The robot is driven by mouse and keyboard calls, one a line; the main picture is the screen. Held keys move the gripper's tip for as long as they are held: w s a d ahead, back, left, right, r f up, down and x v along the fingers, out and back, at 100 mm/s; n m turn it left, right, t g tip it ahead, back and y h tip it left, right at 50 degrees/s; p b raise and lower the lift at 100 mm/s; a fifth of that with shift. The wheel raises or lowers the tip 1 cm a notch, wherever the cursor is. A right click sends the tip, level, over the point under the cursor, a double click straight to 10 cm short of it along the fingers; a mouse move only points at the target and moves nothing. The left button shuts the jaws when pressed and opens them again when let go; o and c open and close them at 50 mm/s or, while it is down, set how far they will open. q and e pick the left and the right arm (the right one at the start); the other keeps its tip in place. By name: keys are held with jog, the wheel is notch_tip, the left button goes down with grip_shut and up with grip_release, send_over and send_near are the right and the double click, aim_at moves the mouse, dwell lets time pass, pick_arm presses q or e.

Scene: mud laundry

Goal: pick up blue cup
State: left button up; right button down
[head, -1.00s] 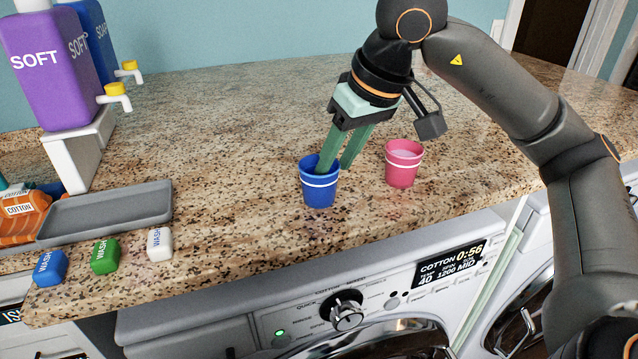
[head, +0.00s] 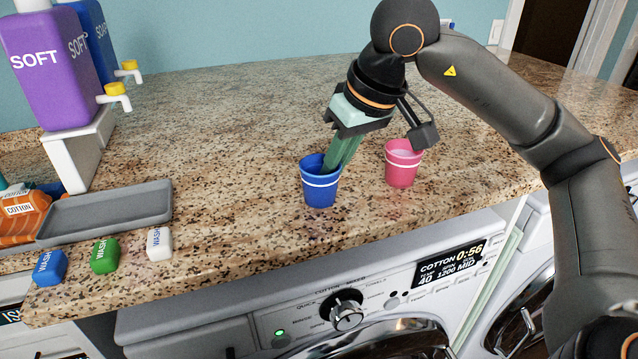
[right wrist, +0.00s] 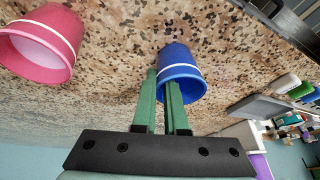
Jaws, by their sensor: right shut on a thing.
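The blue cup (head: 320,187) with a white band stands upright on the granite counter in the head view. It also shows in the right wrist view (right wrist: 181,62). My right gripper (head: 334,163) comes down on it from the upper right. Its green fingers (right wrist: 164,86) are shut on the far-right rim wall, with one finger reaching inside the cup and the other outside. The cup appears to rest on the counter. My left gripper is out of view.
A pink cup (head: 404,162) stands just right of the blue cup. A grey tray (head: 108,209) and small blue, green and white wash containers (head: 104,256) are at left. The counter's front edge is close, above a washing machine (head: 300,330).

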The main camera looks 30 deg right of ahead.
jog(key=shift+r, duration=0.1)
dwell(0.3)
jog(key=shift+r, duration=0.6)
jog(key=s+r+p, duration=0.4)
jog(key=s+r, duration=0.7)
jog(key=s, duration=0.3)
jog(key=shift+r, duration=0.35)
jog(key=shift+s, duration=0.1)
